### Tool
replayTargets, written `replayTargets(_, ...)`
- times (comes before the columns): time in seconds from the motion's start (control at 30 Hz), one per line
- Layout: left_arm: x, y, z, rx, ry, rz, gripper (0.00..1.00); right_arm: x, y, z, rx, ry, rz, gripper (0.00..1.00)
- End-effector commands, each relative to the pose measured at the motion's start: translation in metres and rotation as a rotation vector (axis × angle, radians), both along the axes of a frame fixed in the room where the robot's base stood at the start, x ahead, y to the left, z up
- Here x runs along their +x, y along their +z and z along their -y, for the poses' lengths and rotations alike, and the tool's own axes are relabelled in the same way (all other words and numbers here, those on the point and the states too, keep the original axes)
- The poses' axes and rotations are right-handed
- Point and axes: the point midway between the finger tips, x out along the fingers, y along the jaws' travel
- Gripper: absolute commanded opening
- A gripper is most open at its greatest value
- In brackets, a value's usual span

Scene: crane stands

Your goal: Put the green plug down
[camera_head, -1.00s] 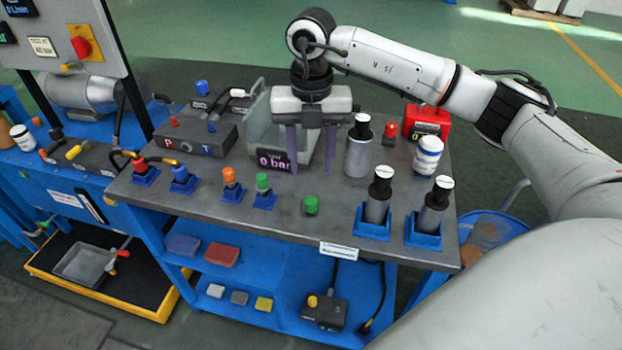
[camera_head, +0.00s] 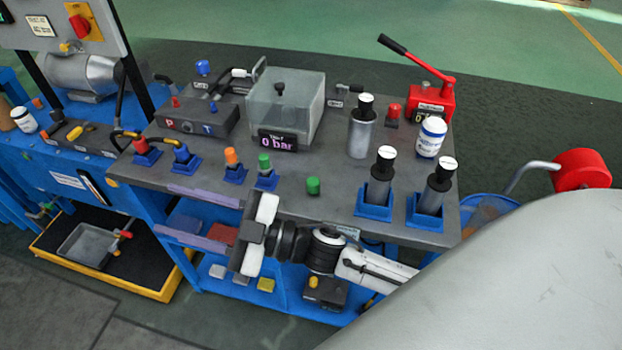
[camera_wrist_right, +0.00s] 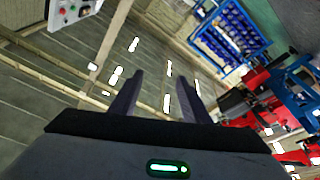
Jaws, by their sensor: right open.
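A short green plug (camera_head: 313,186) stands on the grey bench top near its front edge, apart from any holder. Another green-topped piece (camera_head: 264,162) sits in a blue holder to its left. My right gripper (camera_head: 163,209) is in front of the bench's front edge, with its two purple fingers apart and pointing left. Nothing is between the fingers. The right wrist view shows the same open, empty fingers (camera_wrist_right: 160,92) against the distant room. My left gripper is not in view.
An orange-topped piece (camera_head: 231,157) stands in a holder beside the green-topped one. A clear box (camera_head: 285,105) with a "0 bar" display and a red hand pump (camera_head: 432,100) are behind. A lower blue shelf holds small blocks.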

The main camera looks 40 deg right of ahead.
Motion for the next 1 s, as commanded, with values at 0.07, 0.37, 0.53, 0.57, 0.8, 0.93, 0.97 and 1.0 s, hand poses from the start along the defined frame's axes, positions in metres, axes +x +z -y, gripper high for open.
replayTargets(0.07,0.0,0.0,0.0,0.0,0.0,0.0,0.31,-0.004,-0.059,0.036,0.058,-0.197,-0.231,0.43)
replayTargets(0.37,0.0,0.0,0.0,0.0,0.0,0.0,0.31,-0.13,-0.257,0.123,0.034,-0.6,-0.994,0.43)
replayTargets(0.53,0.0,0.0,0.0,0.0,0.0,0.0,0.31,-0.18,-0.291,0.131,0.011,-0.64,-1.169,0.43)
replayTargets(0.57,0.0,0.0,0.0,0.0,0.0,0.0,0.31,-0.183,-0.293,0.132,0.01,-0.642,-1.18,0.43)
replayTargets(0.8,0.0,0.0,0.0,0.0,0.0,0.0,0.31,-0.187,-0.296,0.132,0.007,-0.643,-1.193,0.43)
replayTargets(0.93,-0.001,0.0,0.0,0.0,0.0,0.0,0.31,-0.187,-0.296,0.132,0.007,-0.643,-1.192,0.43)
replayTargets(0.97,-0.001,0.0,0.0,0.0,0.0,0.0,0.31,-0.187,-0.296,0.132,0.007,-0.643,-1.192,0.43)
replayTargets(1.0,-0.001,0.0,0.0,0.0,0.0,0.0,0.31,-0.187,-0.296,0.132,0.007,-0.643,-1.192,0.43)
